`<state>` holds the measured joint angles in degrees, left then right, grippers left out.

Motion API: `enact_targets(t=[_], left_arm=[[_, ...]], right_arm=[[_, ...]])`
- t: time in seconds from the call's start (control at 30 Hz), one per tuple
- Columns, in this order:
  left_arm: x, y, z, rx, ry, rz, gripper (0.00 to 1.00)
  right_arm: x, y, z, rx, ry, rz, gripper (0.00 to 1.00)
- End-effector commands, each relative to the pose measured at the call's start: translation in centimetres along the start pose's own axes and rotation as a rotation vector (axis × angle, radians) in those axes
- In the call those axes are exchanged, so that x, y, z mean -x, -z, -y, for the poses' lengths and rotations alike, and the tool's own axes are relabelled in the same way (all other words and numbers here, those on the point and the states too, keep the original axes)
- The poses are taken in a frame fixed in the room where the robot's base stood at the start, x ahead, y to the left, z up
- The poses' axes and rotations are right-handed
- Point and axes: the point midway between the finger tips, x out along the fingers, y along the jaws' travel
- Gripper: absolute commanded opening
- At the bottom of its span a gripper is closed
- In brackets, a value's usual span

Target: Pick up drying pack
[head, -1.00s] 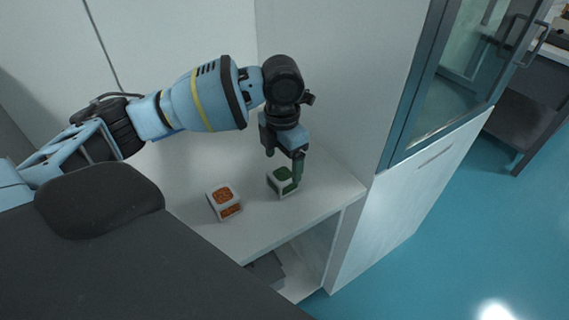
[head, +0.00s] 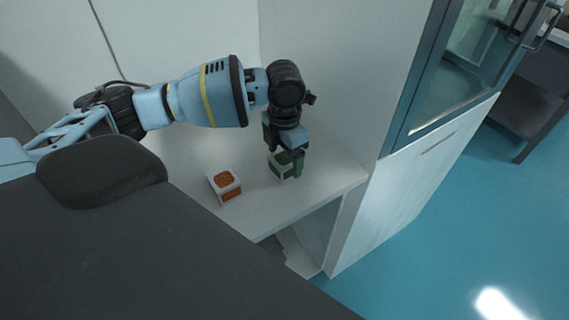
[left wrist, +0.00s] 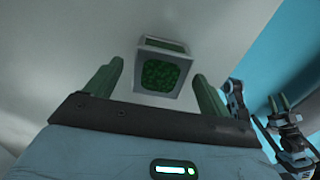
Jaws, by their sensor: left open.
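Two small white boxes stand on the white shelf: one with green faces (head: 285,172) and one with orange faces (head: 224,186). I cannot tell by any label which is the drying pack. My left gripper (head: 288,158) points down at the green-faced box, and its green fingers partly hide that box. In the left wrist view the green-faced box (left wrist: 163,72) sits between the open, parted fingers of my left gripper (left wrist: 158,78), with a gap on each side. What looks like my right gripper (left wrist: 279,104) shows small at the right of the left wrist view.
The white shelf (head: 268,222) has a front edge close to both boxes and an open space below. A white wall (head: 335,70) rises behind, and a cabinet with a glass door (head: 450,80) stands to the right. Blue floor (head: 470,220) lies beyond.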

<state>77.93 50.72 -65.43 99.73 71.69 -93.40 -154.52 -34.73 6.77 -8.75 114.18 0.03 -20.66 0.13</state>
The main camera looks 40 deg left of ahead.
Motion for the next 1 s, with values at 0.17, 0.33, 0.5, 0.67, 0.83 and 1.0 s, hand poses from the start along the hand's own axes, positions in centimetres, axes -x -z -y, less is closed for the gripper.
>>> enact_targets(t=[0.17,0.33,0.5,0.67,0.83,1.0], left_arm=[[-2.1,0.0,0.0,-0.001,0.0,0.0,0.82],[-2.5,0.0,0.0,-0.002,-0.001,0.001,0.82],[-2.4,0.0,0.0,-0.001,0.0,0.001,0.77],[-2.4,0.0,0.0,-0.001,0.0,0.001,0.56],[-2.4,0.0,0.0,-0.001,0.0,0.002,0.33],[-2.4,-0.1,0.0,-0.001,0.0,0.002,0.3]], right_arm=[[-0.1,0.1,0.1,-0.006,0.0,-0.002,0.36],[-0.1,0.1,0.2,-0.011,-0.001,-0.003,0.36],[-0.1,0.1,0.2,-0.011,-0.001,-0.001,0.36],[-0.1,-0.1,0.2,-0.011,0.0,0.002,0.36],[-0.1,-0.2,0.2,-0.008,0.0,0.004,0.36],[-0.1,-0.2,0.1,-0.004,0.0,0.005,0.36]])
